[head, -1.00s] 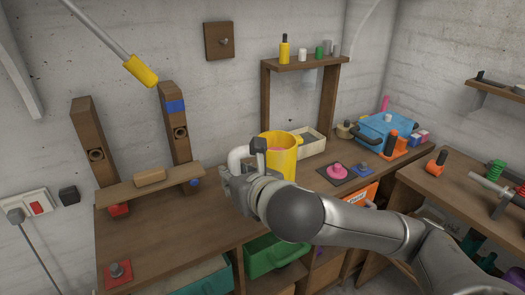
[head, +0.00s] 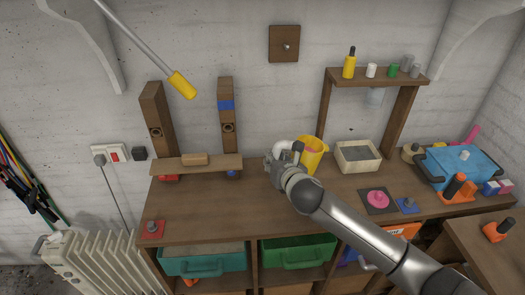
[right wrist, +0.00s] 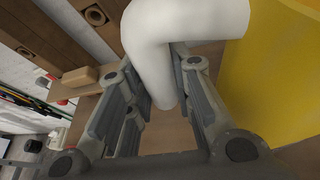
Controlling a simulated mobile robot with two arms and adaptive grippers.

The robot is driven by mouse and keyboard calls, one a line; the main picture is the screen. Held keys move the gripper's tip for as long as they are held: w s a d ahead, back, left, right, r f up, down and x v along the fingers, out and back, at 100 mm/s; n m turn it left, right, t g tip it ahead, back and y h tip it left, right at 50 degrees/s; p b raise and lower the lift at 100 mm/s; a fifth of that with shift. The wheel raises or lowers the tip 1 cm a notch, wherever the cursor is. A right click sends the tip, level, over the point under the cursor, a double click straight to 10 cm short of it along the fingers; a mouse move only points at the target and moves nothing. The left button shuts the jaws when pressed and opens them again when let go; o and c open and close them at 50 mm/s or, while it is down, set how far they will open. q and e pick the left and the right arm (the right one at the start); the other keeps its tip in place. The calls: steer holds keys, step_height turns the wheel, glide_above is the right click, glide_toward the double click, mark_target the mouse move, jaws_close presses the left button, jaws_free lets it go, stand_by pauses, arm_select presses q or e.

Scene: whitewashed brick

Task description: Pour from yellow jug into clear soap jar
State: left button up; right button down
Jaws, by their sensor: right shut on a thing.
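The yellow jug (head: 314,160) is at the middle of the workbench in the head view, with its white handle (head: 287,146) on the left. Whether its base touches the bench is hard to tell. My right gripper (head: 280,163) is at the handle. In the right wrist view the white handle (right wrist: 155,60) passes between the fingers of my gripper (right wrist: 165,105), with the yellow wall at the right. A small translucent vessel (head: 375,96) shows just under the raised shelf; it may be the clear soap jar. My left gripper is not in view.
A shallow tray (head: 375,164) stands right of the jug, below the raised shelf (head: 385,76). A pink knob piece (head: 377,197) and a blue box (head: 455,168) are farther right. The bench's left front is mostly clear. A yellow-ended rod (head: 181,84) hangs at upper left.

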arm_select(q)
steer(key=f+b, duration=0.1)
steer(key=b, duration=0.1)
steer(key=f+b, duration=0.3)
steer(key=b, duration=0.1)
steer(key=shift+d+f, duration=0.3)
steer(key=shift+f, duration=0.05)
arm_select(e)
steer(key=a+f+m+y, duration=0.1)
steer(key=f+m+y, duration=0.1)
steer(key=a+f+m+t+y, duration=0.1)
steer(key=f+m+y, duration=0.1)
steer(key=shift+w+a, duration=0.2)
steer(key=shift+a, duration=0.15)
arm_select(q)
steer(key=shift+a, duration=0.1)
arm_select(e)
steer(key=shift+f, duration=0.15)
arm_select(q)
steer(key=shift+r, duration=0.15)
arm_select(e)
steer(key=shift+d+r+m+t+y, duration=0.15)
steer(key=shift+r+m, duration=0.1)
steer(key=shift+r, duration=0.2)
steer(key=shift+d+r+m+t+y, duration=0.15)
steer(key=shift+r+m, duration=0.1)
steer(key=shift+r, duration=0.15)
stand_by(1.4)
